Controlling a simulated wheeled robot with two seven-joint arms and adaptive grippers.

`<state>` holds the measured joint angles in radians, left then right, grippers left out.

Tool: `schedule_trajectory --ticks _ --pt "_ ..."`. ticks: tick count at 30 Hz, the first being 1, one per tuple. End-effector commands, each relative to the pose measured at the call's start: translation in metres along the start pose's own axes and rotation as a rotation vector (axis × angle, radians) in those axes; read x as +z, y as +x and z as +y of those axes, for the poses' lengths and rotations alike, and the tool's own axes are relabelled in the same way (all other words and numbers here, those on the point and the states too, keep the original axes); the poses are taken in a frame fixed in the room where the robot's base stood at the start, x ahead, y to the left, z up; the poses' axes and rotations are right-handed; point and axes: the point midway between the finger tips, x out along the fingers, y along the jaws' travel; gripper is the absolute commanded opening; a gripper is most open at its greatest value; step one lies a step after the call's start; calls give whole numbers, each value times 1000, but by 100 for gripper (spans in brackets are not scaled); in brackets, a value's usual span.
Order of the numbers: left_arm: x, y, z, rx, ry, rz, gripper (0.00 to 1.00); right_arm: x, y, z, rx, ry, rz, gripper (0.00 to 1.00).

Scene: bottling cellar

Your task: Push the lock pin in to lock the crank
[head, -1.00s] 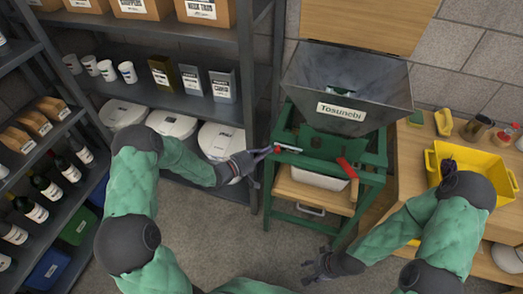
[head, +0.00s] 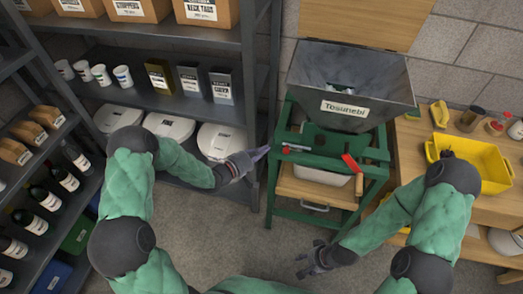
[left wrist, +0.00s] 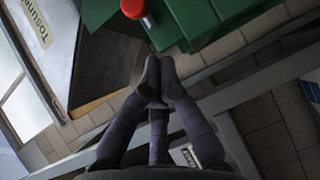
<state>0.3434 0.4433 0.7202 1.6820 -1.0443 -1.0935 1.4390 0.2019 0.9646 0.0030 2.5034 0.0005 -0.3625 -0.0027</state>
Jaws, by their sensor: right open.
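The lock pin shows as a red knob (head: 286,150) with a pale metal part at the left side of the green press frame (head: 300,135). How deep it sits is too small to tell. The red knob also shows at the top of the left wrist view (left wrist: 133,8). The crank (head: 351,163), a red arm with a wooden handle, hangs at the frame's front right. My left gripper (head: 265,152) points at the knob from the left, fingertips together and empty, with a small gap between. My right gripper (head: 306,265) is open and empty, low in front of the press.
A grey hopper (head: 350,80) tops the press. A dark shelf with white-lidded tubs (head: 168,127) stands close behind my left arm. A wooden bench with a yellow crate (head: 490,160) is at right. The floor (head: 235,225) before the press is clear.

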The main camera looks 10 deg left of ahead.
Motion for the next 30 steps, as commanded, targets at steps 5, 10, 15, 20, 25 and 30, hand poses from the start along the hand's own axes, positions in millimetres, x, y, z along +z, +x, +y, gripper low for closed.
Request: schedule_trajectory --ticks 5,10,15,20,25,30 --pt "-2 -28 0 -4 -5 6 0 0 -8 -2 0 1 2 49" --pt "-3 -56 1 -3 -3 8 0 0 -14 -5 0 1 2 49" --pt "-2 -82 0 -2 -3 6 0 0 -19 -6 0 1 2 49" --pt "-1 -94 0 -2 -3 4 0 0 -21 -7 0 1 2 49" --pt "-1 -98 -1 -2 -2 3 0 0 -21 -7 0 1 2 49" --pt "-1 -97 -1 -2 -2 3 0 0 -21 -7 0 1 1 49"
